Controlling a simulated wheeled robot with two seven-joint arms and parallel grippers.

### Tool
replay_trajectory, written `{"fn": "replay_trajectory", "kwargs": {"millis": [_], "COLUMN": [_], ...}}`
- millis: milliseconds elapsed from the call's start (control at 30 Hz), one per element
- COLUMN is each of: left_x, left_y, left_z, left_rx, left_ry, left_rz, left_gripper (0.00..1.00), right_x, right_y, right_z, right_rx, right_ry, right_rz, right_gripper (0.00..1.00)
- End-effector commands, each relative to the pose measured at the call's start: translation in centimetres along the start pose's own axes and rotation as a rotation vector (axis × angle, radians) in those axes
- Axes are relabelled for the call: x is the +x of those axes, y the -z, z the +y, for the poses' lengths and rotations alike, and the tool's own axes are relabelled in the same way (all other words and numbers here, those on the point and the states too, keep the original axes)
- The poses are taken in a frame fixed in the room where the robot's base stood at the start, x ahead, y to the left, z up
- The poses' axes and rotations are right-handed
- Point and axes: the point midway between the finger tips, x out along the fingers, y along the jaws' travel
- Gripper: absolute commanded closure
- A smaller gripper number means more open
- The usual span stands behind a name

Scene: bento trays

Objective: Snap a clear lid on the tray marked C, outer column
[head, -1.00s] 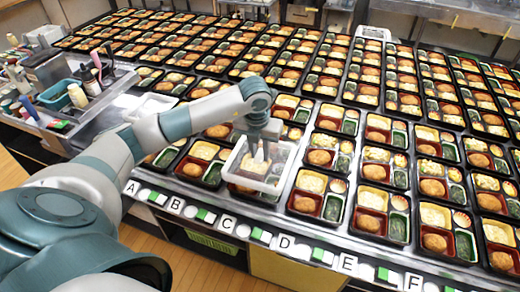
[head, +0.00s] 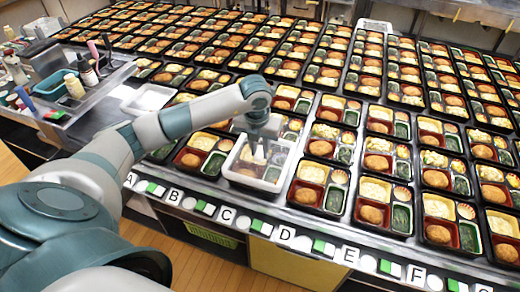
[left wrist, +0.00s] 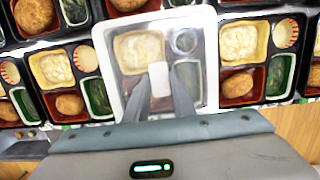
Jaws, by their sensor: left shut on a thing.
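My left gripper (head: 259,150) is shut on a clear lid with a pale rim (head: 230,172), holding it by a small white tab in its middle. The lid lies over the front tray above the letter C (head: 227,215). In the left wrist view the fingers (left wrist: 160,88) pinch the tab, and the lid (left wrist: 108,45) looks wider than the trays around it. The yellow and dark compartments of the tray (left wrist: 140,50) show through it. Whether the lid touches the tray's rim is hard to tell. My right gripper is not in view.
Uncovered black trays stand close on both sides, one to the left (head: 180,168) and one to the right (head: 293,195). Lettered labels run along the front edge. A white bin (head: 150,99) and a side counter with bottles stand at the left.

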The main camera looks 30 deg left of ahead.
Motion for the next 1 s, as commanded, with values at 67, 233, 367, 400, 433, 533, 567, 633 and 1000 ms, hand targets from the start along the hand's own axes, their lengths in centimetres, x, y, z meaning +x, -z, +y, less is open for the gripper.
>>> {"fn": "replay_trajectory", "kwargs": {"millis": [67,233,367,400,433,533,567,633,1000], "left_x": [-0.01,0.01,0.05,0.05,0.04,-0.01,-0.03,-0.05,0.03], "left_y": [-0.01,-0.01,0.00,0.00,0.01,0.01,0.01,0.01,0.02], "left_z": [0.01,0.01,0.02,0.02,0.02,0.02,0.02,0.02,0.00], "left_rx": [0.000,0.000,0.000,0.000,0.000,0.000,0.000,0.000,0.000], "left_ry": [0.000,0.000,0.000,-0.001,-0.001,-0.001,-0.001,-0.001,0.000], "left_rz": [0.000,0.000,-0.001,-0.001,-0.001,0.000,0.000,0.000,0.000], "left_gripper": [0.97,0.97,0.97,0.97,0.97,0.97,0.97,0.97,0.97], "right_x": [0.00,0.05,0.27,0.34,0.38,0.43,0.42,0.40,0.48], "right_y": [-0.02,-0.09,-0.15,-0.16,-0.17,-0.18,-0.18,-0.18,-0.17], "right_z": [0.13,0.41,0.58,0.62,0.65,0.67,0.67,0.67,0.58], "right_rx": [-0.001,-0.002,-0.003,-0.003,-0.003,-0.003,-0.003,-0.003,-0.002], "right_ry": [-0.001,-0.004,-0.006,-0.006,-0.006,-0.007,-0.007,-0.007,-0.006], "right_rz": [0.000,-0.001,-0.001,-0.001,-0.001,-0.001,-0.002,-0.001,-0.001], "right_gripper": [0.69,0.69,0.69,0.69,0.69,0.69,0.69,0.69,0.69]}}
